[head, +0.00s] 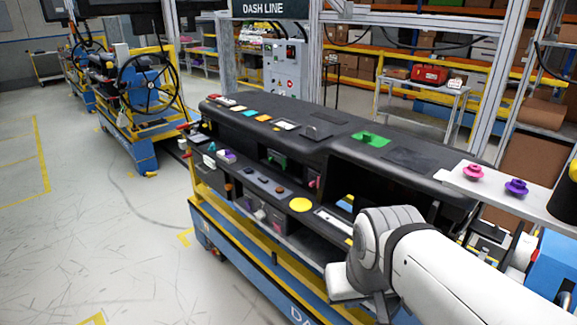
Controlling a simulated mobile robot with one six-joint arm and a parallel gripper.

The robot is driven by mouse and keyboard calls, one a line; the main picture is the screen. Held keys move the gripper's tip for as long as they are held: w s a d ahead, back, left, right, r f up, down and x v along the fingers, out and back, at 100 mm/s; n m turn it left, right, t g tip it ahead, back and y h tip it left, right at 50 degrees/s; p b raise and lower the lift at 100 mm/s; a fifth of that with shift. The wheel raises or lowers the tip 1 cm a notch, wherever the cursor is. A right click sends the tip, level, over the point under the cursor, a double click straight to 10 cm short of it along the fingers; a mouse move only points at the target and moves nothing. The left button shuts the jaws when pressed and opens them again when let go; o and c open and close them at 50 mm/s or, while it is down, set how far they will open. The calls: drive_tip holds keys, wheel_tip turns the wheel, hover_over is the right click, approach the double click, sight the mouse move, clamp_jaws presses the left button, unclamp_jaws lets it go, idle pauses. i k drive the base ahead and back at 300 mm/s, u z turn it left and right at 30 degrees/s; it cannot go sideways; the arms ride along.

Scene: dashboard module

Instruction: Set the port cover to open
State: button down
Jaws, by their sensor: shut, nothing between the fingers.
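The dashboard module (300,135) is a long black unit on a blue and yellow cart. I cannot tell for sure which of its small parts is the port cover. A round yellow disc (300,205) sits on its front ledge, and a green piece with a raised part (370,139) sits on its top. My white arm comes in from the lower right and stands in front of the module's right end, hiding part of it. The fingers of my gripper do not show.
A shelf at the right carries a pink knob (473,172) and a purple knob (517,187). A grey control box (286,68) stands behind the module. A table with a red case (431,74) is at the back right.

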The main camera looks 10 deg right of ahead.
sight(227, 154)
drive_tip(key=k, duration=0.6)
drive_tip(key=u, duration=0.6)
drive_tip(key=i, duration=0.9)
drive_tip(key=u, duration=0.6)
drive_tip(key=i, duration=1.55)
drive_tip(key=z, duration=0.6)
drive_tip(key=i, duration=0.9)
drive_tip(key=z, duration=0.5)
drive_tip(key=k, duration=0.8)
drive_tip(key=z, duration=0.15)
drive_tip(key=i, duration=0.75)
drive_tip(key=z, duration=0.05)
